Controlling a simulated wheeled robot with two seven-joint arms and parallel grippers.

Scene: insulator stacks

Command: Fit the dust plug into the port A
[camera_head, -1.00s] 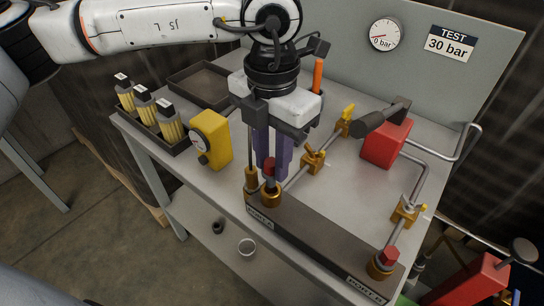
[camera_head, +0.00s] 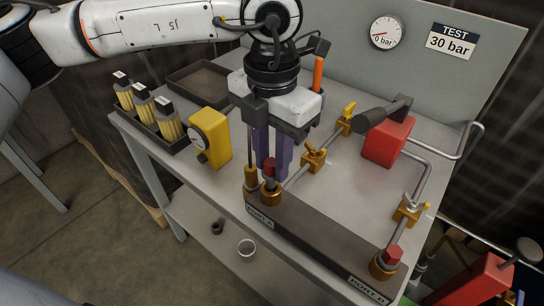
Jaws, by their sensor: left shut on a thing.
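My left gripper (camera_head: 272,172) comes down from above at the near edge of the bench, its purple fingers shut on a red dust plug (camera_head: 269,168). The plug has a grey lower part and is upright, directly over the brass port A (camera_head: 270,194) on the dark manifold block (camera_head: 310,240). Its lower end meets the port's mouth; how deep it sits I cannot tell. Port B (camera_head: 380,268), at the block's right end, has a similar red plug (camera_head: 393,253) in it. My right gripper is out of view.
An empty dark tray (camera_head: 200,82) lies behind. Brass valves (camera_head: 314,158), pipes and a red pump (camera_head: 388,140) fill the right. A brass fitting with a rod (camera_head: 251,176) stands beside port A.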

